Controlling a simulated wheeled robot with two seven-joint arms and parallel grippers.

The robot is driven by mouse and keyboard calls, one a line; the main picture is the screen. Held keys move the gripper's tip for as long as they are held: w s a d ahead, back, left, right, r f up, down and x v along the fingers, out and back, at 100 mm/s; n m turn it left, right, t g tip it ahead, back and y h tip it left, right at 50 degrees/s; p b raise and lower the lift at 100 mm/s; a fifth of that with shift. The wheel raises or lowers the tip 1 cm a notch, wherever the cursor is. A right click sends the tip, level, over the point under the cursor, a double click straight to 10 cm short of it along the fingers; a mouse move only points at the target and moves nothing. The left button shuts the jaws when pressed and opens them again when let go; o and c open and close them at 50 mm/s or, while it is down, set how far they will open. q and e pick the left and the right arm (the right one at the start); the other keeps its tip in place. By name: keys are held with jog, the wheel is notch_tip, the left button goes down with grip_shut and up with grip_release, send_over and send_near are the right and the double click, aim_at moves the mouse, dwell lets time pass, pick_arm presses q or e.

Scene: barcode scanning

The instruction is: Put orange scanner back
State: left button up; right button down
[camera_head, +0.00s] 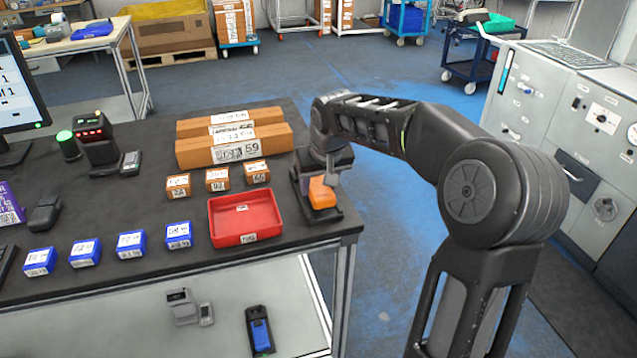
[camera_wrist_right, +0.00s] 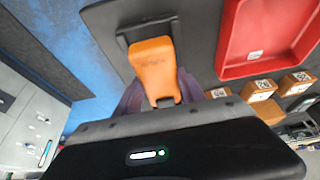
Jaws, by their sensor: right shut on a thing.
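The orange scanner (camera_head: 322,193) is at the right end of the black table, at a dark holder (camera_head: 330,216). My right gripper (camera_head: 318,180) reaches down over it from the right. In the right wrist view the orange scanner (camera_wrist_right: 153,68) sits between the purple fingers of my right gripper (camera_wrist_right: 160,98), which is shut on it. Its far end lies over the dark holder (camera_wrist_right: 125,38); I cannot tell whether it is fully seated. My left gripper is not in view.
A red tray (camera_head: 245,240) stands just left of the holder. Small orange boxes (camera_head: 217,180), long orange boxes (camera_head: 235,148) and several blue boxes (camera_head: 131,244) are on the table. The table's right edge is close to the holder.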

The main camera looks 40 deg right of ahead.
jog(key=c, duration=0.7)
grip_release()
jog(key=shift+f, duration=0.15)
jog(key=shift+r, duration=0.35)
jog(key=p+v, duration=0.1)
jog(key=v, duration=1.1)
jog(key=shift+r, duration=0.3)
